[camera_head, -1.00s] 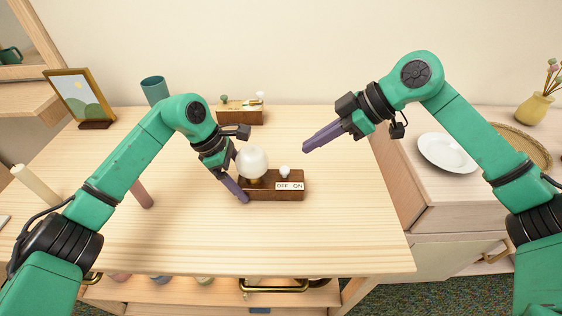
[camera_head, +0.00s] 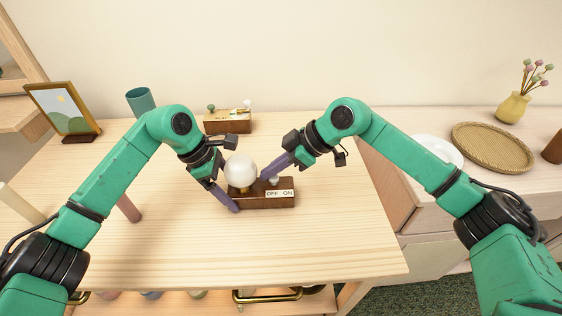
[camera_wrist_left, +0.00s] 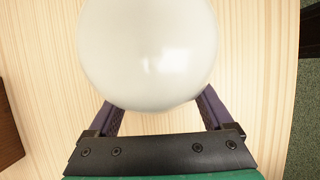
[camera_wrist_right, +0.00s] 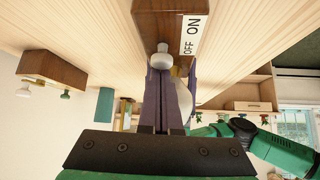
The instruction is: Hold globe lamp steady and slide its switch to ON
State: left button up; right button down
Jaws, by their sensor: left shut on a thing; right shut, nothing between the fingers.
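The globe lamp has a white globe (camera_head: 240,172) on a dark wooden base (camera_head: 284,203). Its round white switch knob (camera_head: 275,180) stands behind the OFF end of the OFF/ON label (camera_head: 280,194). The knob also shows in the right wrist view (camera_wrist_right: 160,58). My left gripper (camera_head: 232,205) is shut on the lamp at its left end; the globe fills the space between its fingers in the left wrist view (camera_wrist_left: 148,50). My right gripper (camera_head: 265,178) is shut and empty, its tips close beside the knob on the globe side. Contact with the knob is unclear.
A wooden box with small knobs (camera_head: 228,122), a teal cup (camera_head: 140,101) and a picture frame (camera_head: 62,110) stand at the back. The table front is clear. A plate (camera_head: 437,150) and woven tray (camera_head: 492,147) are on the right cabinet.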

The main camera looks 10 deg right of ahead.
dwell(0.3)
jog(key=shift+s+d, duration=0.15)
jog(key=shift+d, duration=1.25)
jog(key=v, duration=1)
pick_arm(q)
jog(key=o, duration=1.5)
jog(key=shift+r, duration=0.1)
